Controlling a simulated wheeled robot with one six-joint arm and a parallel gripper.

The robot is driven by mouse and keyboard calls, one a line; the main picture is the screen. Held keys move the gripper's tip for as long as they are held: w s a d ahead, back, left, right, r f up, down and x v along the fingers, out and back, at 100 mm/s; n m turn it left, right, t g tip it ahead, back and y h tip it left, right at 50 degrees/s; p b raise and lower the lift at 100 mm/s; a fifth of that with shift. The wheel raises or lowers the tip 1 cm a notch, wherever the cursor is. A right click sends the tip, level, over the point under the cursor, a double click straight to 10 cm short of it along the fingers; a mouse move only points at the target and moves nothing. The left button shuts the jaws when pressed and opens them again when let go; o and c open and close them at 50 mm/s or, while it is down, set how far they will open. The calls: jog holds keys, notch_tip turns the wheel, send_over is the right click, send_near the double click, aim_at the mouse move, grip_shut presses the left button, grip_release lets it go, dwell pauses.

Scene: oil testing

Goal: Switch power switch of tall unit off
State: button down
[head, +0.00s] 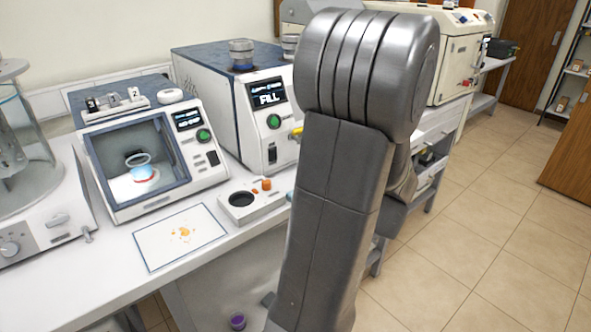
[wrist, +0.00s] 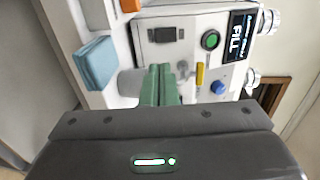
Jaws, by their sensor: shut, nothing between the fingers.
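The tall unit (head: 221,113) is a white and dark blue box with a FILL display (head: 267,93) and a green button (head: 273,121). Its black switch (head: 273,154) sits low on the front panel; which way it is set is too small to tell. In the wrist view the unit lies turned sideways, with the black switch (wrist: 166,34) left of the green button (wrist: 210,40). My gripper (wrist: 160,68) is shut and empty, its green fingers pointing at the panel below the switch in that view. Whether they touch the panel is unclear. My arm hides the gripper in the head view.
A yellow lever (wrist: 200,75) and a blue knob (wrist: 218,87) are right of my fingers. A shorter unit with a window (head: 140,165) stands left of the tall unit. A small white device (head: 250,202) sits in front.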

aim_at(274, 159)
jog(key=p+x, duration=0.2)
jog(key=x, duration=1.1)
jog(key=shift+w+a, duration=0.1)
jog(key=shift+w, duration=0.05)
